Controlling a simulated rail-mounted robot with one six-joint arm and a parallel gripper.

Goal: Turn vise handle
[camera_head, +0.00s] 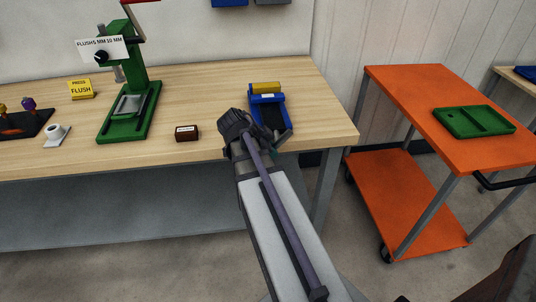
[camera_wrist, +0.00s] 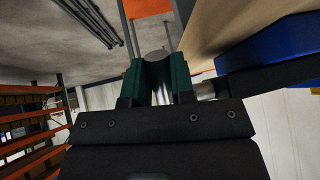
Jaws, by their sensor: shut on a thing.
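The blue vise (camera_head: 285,110) sits near the right front corner of the wooden bench, with a yellow block (camera_head: 266,88) at its back end. In the wrist view a blue part of the vise (camera_wrist: 275,52) shows at the right. My gripper (camera_head: 272,147) is at the vise's front end, just off the bench edge, partly hidden by my arm. In the wrist view its two green fingers (camera_wrist: 160,80) are shut on the grey handle (camera_wrist: 156,56), whose rounded end shows between them. A light shaft (camera_wrist: 205,90) runs right from the fingers toward the vise.
A small brown labelled block (camera_head: 187,132) lies left of my arm. A green press (camera_head: 128,120) stands farther left. An orange cart (camera_head: 415,105) carrying a green tray (camera_head: 473,122) stands right of the bench, across a gap. Orange shelving (camera_wrist: 35,130) shows in the wrist view.

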